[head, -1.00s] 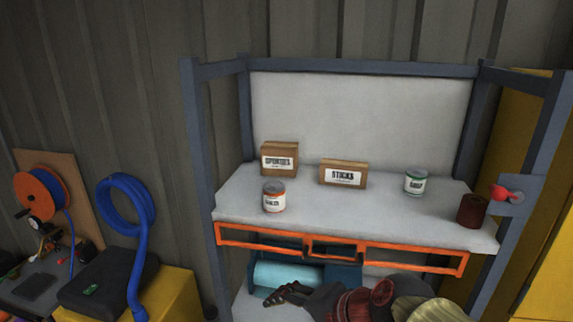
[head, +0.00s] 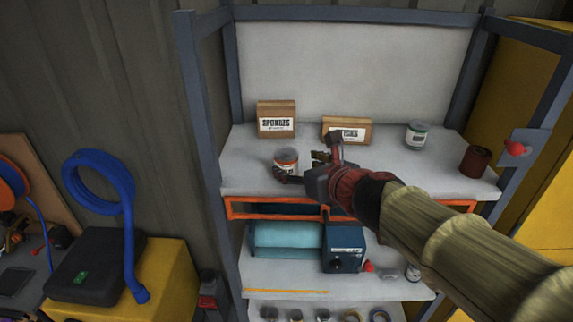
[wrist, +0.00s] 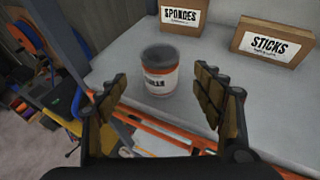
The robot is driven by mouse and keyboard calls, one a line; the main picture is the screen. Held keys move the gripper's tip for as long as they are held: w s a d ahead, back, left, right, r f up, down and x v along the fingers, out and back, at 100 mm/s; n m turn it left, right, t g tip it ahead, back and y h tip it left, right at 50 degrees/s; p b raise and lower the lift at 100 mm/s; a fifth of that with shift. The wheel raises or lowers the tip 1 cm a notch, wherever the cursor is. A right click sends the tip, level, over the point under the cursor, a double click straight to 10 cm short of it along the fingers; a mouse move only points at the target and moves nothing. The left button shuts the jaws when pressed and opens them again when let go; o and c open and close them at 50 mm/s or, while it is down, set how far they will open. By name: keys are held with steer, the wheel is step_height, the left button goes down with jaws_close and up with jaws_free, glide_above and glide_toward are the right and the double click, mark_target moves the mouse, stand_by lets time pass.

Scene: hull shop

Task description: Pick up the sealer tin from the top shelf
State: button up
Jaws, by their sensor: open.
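The sealer tin (head: 287,157) stands upright near the front left of the top shelf (head: 245,180). It is a small tin with a grey top, a white label and an orange band. In the wrist view the tin (wrist: 158,80) appears between and beyond the two fingertips, its label partly readable. My gripper (head: 303,168) is open and empty at the shelf's front, just right of the tin. In the wrist view my gripper (wrist: 162,88) has its fingers spread on either side of the tin, with no clear contact.
A sponges box (head: 276,119) and a sticks box (head: 347,130) stand behind. An orange frame (head: 270,209) runs below the shelf's front edge. Blue-grey posts (head: 205,120) flank the shelf.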

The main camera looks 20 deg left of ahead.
mark_target(291, 164)
steer(key=x, duration=0.3)
steer(key=b+x, duration=0.1)
steer(key=x, duration=0.3)
steer(key=shift+w+a+f, duration=0.1)
steer(key=shift+w+f, duration=0.05)
steer(key=shift+f, duration=0.2)
steer(key=shift+r, duration=0.1)
steer(key=c, duration=1.5)
